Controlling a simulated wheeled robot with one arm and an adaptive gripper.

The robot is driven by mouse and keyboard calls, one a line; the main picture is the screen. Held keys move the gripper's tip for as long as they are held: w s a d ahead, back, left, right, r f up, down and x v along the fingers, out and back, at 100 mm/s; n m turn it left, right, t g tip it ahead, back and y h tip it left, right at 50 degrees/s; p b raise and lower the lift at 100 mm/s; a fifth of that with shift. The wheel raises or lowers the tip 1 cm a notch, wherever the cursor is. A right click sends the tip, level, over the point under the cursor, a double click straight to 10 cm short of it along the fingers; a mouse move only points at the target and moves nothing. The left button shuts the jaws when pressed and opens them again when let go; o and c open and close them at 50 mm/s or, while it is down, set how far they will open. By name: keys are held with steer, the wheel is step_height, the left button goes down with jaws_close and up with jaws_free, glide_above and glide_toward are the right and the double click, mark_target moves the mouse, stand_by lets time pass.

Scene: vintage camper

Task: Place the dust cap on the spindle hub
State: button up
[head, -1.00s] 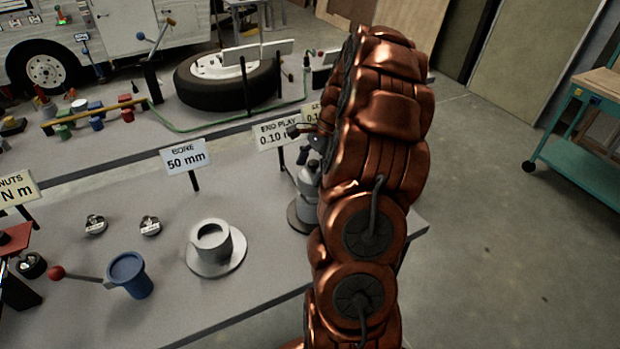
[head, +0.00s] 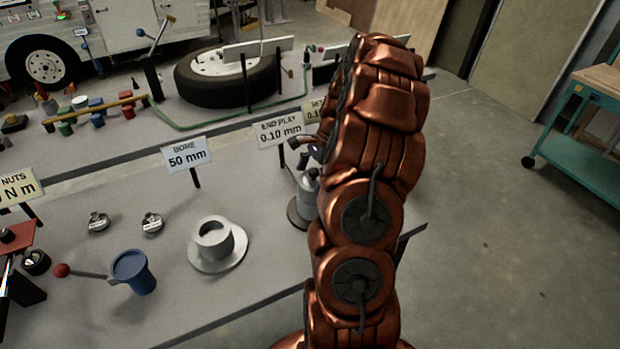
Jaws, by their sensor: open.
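A grey metal spindle piece (head: 308,196) stands upright on a dark round base at the bench's right end. My copper arm hides its right side. What seems to be my gripper (head: 304,146) shows only in part, as dark pieces left of the arm, above the spindle piece and apart from it; the rest is behind the arm. I cannot make out anything held in it. I cannot tell the dust cap for certain: the spindle piece's top narrows to a small grey tip, and whether that is a cap is unclear.
A flanged grey cup (head: 217,243), a blue cup (head: 134,272) and two small metal pieces (head: 98,222) (head: 152,224) stand on the bench. The "BORE 50 mm" sign (head: 187,155) and "END PLAY" sign (head: 279,131) rise behind. A teal cart (head: 585,160) stands right; floor between is clear.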

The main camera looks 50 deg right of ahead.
steer(key=b+v, duration=0.4)
steer(key=v, duration=0.8)
steer(key=shift+a+r, duration=0.1)
steer(key=shift+r, duration=0.1)
steer(key=s+a+r+n+g+h, duration=0.15)
steer(key=a+n, duration=0.45)
steer(key=a, duration=0.7)
steer(key=s+a+r+n+g, duration=0.15)
steer(key=a+n, duration=0.35)
steer(key=a, duration=0.7)
steer(key=s+a+f+n+h, duration=0.1)
steer(key=s+a+f+n, duration=0.1)
steer(key=s, duration=0.4)
steer(key=s+a+f+n+h, duration=0.1)
steer(key=s+a+f+n, duration=0.1)
steer(key=s+a+n, duration=0.3)
steer(key=s+a+f+n+h, duration=0.1)
steer(key=s+a+f+n, duration=0.1)
steer(key=s, duration=0.6)
steer(key=shift+s+a+n, duration=0.35)
steer(key=shift+a+n, duration=0.55)
steer(key=shift+a, duration=0.1)
